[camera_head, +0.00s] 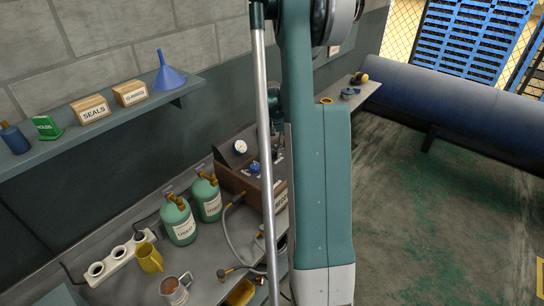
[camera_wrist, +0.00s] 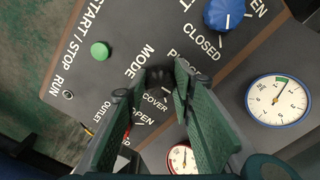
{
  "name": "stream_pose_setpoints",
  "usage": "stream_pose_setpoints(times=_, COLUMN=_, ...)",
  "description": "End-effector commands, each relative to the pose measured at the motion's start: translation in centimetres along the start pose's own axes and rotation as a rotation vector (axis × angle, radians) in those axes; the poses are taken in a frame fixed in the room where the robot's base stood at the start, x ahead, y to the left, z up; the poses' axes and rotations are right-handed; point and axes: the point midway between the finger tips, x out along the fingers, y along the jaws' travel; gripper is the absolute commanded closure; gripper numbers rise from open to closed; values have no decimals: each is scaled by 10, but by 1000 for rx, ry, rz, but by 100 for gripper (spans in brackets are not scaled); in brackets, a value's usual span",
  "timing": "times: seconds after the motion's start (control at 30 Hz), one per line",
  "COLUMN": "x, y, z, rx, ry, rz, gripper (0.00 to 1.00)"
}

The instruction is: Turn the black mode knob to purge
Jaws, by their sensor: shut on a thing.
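In the wrist view the black mode knob (camera_wrist: 160,74) sits on the dark panel beside the word MODE, mostly covered by my fingertips. My gripper (camera_wrist: 158,82) points at the panel with one finger on each side of the knob, shut on it. The lettering around the knob is partly hidden: a word starting with P shows near the right finger, and COVER and OPEN show below between the fingers. The knob's pointer cannot be made out. In the head view the panel's box (camera_head: 232,178) stands on the bench, and my arm hides the knob.
A blue knob (camera_wrist: 223,14) marked OPEN and CLOSED, a green button (camera_wrist: 99,51), a blue-rimmed gauge (camera_wrist: 278,100) and a red-rimmed gauge (camera_wrist: 182,158) surround the gripper. Two green cylinders (camera_head: 178,219) stand left of the box, with a hose (camera_head: 229,228) nearby.

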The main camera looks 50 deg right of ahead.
Motion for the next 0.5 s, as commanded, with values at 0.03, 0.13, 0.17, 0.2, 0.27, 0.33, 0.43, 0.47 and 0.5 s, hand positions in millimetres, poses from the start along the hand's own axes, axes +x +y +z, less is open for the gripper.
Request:
stream_pose_setpoints(times=0.03, x=3, y=0, z=1, rx=-43, ry=-1, rz=0, gripper=87)
stream_pose_setpoints(times=0.13, x=2, y=0, z=0, rx=-138, ry=-1, rz=0, gripper=87)
stream_pose_setpoints(times=0.17, x=2, y=1, z=0, rx=-166, ry=-1, rz=0, gripper=87)
stream_pose_setpoints(times=0.2, x=2, y=1, z=0, rx=-204, ry=-1, rz=0, gripper=87)
stream_pose_setpoints(times=0.27, x=2, y=1, z=0, rx=-261, ry=-1, rz=0, gripper=87)
stream_pose_setpoints(times=0.33, x=2, y=1, z=0, rx=-325, ry=-1, rz=0, gripper=87)
stream_pose_setpoints(times=0.43, x=2, y=2, z=0, rx=-412, ry=-1, rz=0, gripper=87)
stream_pose_setpoints(times=0.47, x=2, y=2, z=0, rx=-436, ry=-1, rz=0, gripper=87)
stream_pose_setpoints(times=0.5, x=1, y=2, z=0, rx=-467, ry=-1, rz=0, gripper=87)
